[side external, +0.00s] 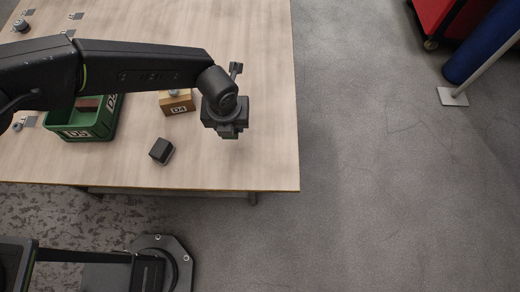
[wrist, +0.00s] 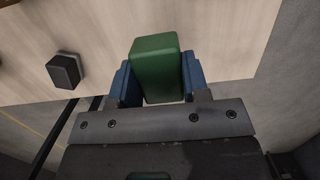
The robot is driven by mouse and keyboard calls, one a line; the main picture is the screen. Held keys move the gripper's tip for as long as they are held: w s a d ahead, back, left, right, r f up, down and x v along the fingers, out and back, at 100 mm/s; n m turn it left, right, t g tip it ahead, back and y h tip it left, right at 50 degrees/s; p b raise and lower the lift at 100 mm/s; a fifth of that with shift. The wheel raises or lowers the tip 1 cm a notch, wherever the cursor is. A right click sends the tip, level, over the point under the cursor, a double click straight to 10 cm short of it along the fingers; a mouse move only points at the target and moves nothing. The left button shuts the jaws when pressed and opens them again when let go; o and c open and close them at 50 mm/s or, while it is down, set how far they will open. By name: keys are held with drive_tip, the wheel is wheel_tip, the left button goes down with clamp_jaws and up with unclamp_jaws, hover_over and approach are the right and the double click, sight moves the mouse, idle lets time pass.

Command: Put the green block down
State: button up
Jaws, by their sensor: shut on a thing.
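The green block (wrist: 156,68) is held between the blue finger pads of my gripper (wrist: 157,84) in the wrist view. In the side view my gripper (side external: 228,132) points down over the right part of the wooden table (side external: 250,165), near its right edge. The green block is hidden by the gripper and wrist there. How high the block is above the table is hard to tell.
A black block (side external: 161,151) lies left of my gripper; it also shows in the wrist view (wrist: 64,70). A green crate (side external: 75,133) with a reddish-brown block (side external: 88,104) inside and a wooden D4 box (side external: 177,106) stand farther left. Table around my gripper is clear.

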hover_over(260, 155)
drive_tip(key=f, duration=0.4)
drive_tip(key=shift+s+f, duration=0.2)
drive_tip(key=shift+f, duration=2.15)
drive_tip(key=o, duration=1)
drive_tip(key=shift+f, duration=0.15)
wheel_tip(260, 155, up, 12)
drive_tip(key=s, duration=0.1)
drive_tip(key=shift+s, duration=0.4)
